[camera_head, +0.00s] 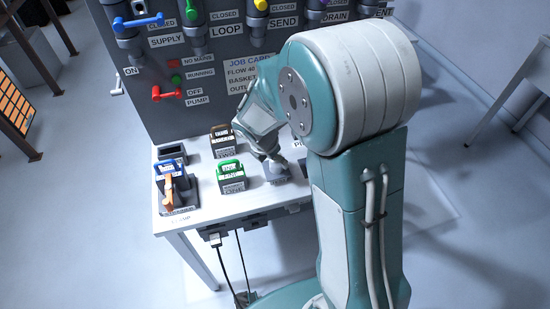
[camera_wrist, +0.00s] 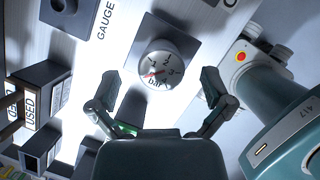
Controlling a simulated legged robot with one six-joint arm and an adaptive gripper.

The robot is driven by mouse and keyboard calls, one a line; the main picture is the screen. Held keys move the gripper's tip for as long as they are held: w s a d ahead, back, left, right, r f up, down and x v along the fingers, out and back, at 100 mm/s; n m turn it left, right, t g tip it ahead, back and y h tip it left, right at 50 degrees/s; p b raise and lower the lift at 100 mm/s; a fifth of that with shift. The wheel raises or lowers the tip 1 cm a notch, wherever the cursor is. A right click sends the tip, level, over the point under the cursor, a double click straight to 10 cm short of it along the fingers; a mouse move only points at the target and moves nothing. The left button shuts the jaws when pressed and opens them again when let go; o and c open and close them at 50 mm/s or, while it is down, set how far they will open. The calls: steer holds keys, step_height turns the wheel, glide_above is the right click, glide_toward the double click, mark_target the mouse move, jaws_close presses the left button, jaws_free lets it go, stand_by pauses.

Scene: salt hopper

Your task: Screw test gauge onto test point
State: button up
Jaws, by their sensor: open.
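The test gauge (camera_wrist: 161,66) is a round white dial marked "bar" with a red needle, seated in a dark square holder (camera_wrist: 181,32) in the wrist view. My gripper (camera_wrist: 160,84) is open, one finger on each side of the gauge with gaps between, and does not hold it. In the head view my gripper (camera_head: 275,168) is low over the right part of the bench, and I cannot make out the gauge there. I cannot identify the test point in either view.
The white bench (camera_head: 205,208) carries a green-handled block (camera_head: 231,176), a brown-handled block (camera_head: 222,141) and a blue-handled block with an orange part (camera_head: 172,180), all left of my gripper. A grey panel (camera_head: 135,85) with coloured valve handles stands behind.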

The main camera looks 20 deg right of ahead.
mark_target(271, 166)
steer(key=shift+v, duration=2.05)
steer(key=v, duration=1.2)
steer(key=shift+a, duration=0.15)
steer(key=shift+w+f, duration=0.1)
steer(key=shift+f, duration=0.05)
steer(key=shift+c, duration=0.3)
